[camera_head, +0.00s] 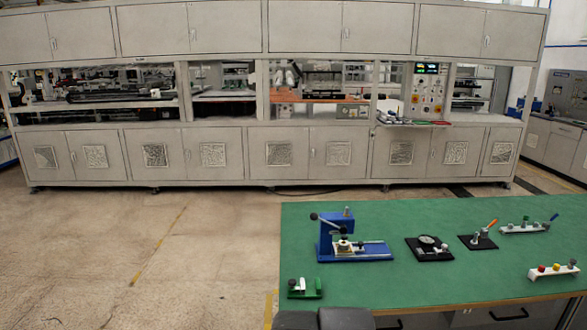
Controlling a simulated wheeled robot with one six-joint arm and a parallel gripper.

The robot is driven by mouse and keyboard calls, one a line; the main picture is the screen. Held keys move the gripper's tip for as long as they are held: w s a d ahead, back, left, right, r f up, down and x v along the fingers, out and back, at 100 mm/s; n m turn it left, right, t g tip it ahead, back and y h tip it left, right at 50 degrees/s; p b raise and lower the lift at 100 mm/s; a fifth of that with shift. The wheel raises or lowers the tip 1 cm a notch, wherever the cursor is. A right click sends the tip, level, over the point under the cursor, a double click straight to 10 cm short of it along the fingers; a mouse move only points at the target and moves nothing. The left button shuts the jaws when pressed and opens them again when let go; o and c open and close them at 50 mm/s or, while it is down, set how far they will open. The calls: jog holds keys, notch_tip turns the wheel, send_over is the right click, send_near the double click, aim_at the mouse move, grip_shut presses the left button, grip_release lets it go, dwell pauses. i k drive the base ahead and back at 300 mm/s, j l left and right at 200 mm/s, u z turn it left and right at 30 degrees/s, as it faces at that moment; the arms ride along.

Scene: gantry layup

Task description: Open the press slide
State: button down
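A blue press (326,242) stands on the green table at its left part. It has an upright column, a head with a silver knob on top, and a lever with a black ball at its left. A flat blue base (376,251) runs out to the right from under the head. A pale block with small brass-coloured and dark parts (345,247) sits on the base below the head. It is too small to tell which part is the slide or how far it is out. My gripper is not in view.
The green table (300,265) also holds a green fixture (305,291), a black plate with a round dial (430,249), a small black fixture with an orange handle (479,240), and two white strips with knobs (524,228) (553,271). A long grey cabinet line (270,140) stands behind. Open floor lies left.

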aim_at(350, 252)
jog(key=i+l+z, duration=0.45)
jog(key=i+l, duration=0.25)
jog(key=l, duration=0.15)
jog(key=i+l+z, duration=0.45)
jog(key=i+l, duration=0.2)
jog(key=i, duration=0.2)
